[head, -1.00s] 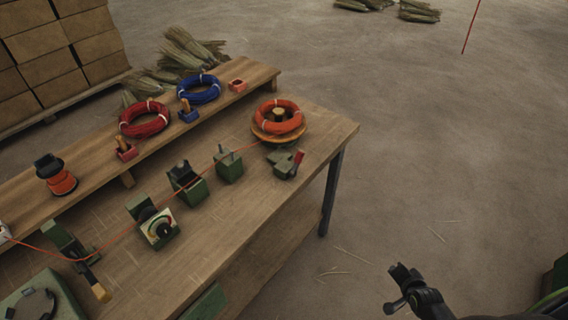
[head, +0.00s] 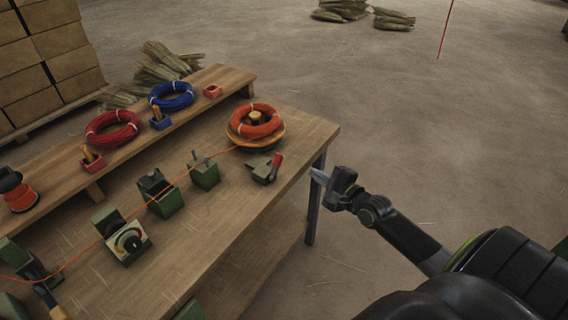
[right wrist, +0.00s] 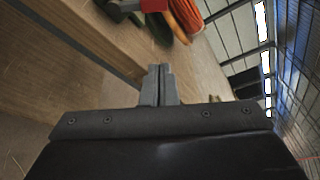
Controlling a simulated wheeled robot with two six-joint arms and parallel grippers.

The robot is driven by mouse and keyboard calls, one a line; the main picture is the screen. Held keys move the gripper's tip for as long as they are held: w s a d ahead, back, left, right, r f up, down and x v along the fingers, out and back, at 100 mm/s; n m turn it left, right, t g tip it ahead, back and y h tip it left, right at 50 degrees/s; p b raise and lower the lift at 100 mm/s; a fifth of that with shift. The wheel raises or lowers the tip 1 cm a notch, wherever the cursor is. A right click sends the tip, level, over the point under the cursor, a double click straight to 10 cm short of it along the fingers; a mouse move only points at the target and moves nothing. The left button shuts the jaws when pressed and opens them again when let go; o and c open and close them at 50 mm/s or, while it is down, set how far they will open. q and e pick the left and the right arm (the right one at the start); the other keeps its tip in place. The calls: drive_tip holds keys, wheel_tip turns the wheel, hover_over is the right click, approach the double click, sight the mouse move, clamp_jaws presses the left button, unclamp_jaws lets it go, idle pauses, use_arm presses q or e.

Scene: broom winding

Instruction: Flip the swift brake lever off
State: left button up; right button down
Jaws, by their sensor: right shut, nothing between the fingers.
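The swift (head: 256,130) carries an orange coil (head: 254,121) near the table's right end. In front of it stands a green brake block (head: 262,168) with a red-handled lever (head: 276,162) tilted up. In the right wrist view the red lever handle (right wrist: 153,5) shows at the top edge, partly cut off, with the orange coil (right wrist: 187,14) beside it. My right gripper (head: 317,176) is shut and empty, just off the table's right edge and to the right of the lever, apart from it. In the right wrist view its fingertips (right wrist: 159,70) are together. My left gripper is not in view.
The wooden table (head: 180,262) holds a dial box (head: 128,242) and several green guide blocks, with an orange strand running across them. A raised shelf holds a red coil (head: 112,128) and a blue coil (head: 172,96). The floor right of the table is clear.

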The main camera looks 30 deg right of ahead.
sight(293, 170)
drive_tip(key=w+b, duration=0.1)
drive_tip(key=w, duration=0.2)
drive_tip(key=w+f+b, duration=0.1)
drive_tip(key=w, duration=0.2)
drive_tip(key=w+a+f+b, duration=0.1)
drive_tip(key=w, duration=0.3)
drive_tip(key=shift+w+b, duration=0.1)
drive_tip(key=shift+b, duration=0.3)
drive_tip(key=a+r+p, duration=0.1)
drive_tip(key=s+a+r+p, duration=0.1)
drive_tip(key=p, duration=0.1)
drive_tip(key=shift+s+a+r, duration=0.1)
drive_tip(key=shift+s+a, duration=0.1)
drive_tip(key=shift+s, duration=0.05)
drive_tip(key=shift+s+a+r, duration=0.1)
drive_tip(key=shift+s+a, duration=0.05)
drive_tip(key=shift+a, duration=0.2)
